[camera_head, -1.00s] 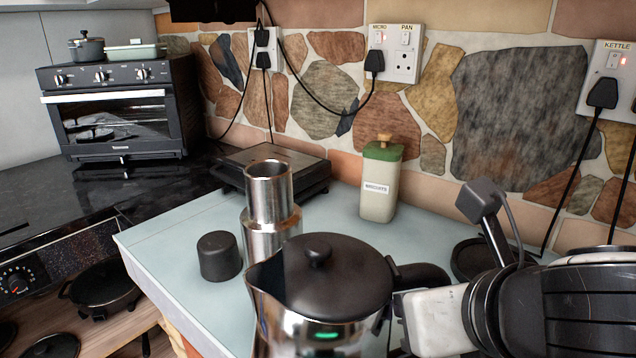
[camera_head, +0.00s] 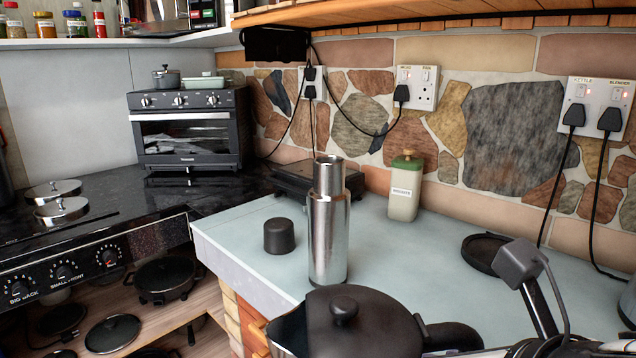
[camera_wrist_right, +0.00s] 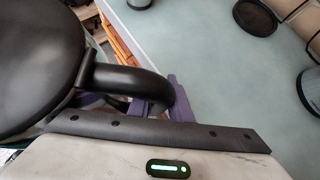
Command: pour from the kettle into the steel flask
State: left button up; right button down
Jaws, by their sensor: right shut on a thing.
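The steel flask (camera_head: 328,232) stands upright and open-topped on the pale blue worktop. The kettle (camera_head: 352,324), black-lidded with a shiny body, is at the bottom of the head view, nearer than the flask and apart from it. Its spout side points left, and its lower body is cut off. In the wrist view, the kettle (camera_wrist_right: 35,60) fills the left side. My right gripper (camera_wrist_right: 172,98) is shut on the kettle's black handle (camera_wrist_right: 130,80); its fingers are partly hidden by the handle. My left gripper is in neither view.
A black cap-like cylinder (camera_head: 279,236) stands left of the flask. A biscuit canister (camera_head: 405,188) and a flat black appliance (camera_head: 305,180) are behind. A black round base (camera_head: 485,254) lies at right. The worktop's left edge drops to shelves with pans.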

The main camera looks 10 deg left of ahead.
aim_at(329, 200)
jog(key=k, duration=0.3)
jog(key=u, duration=2)
jog(key=i, duration=1.5)
jog(key=z, duration=2.05)
jog(key=i, duration=0.5)
jog(key=u, duration=0.05)
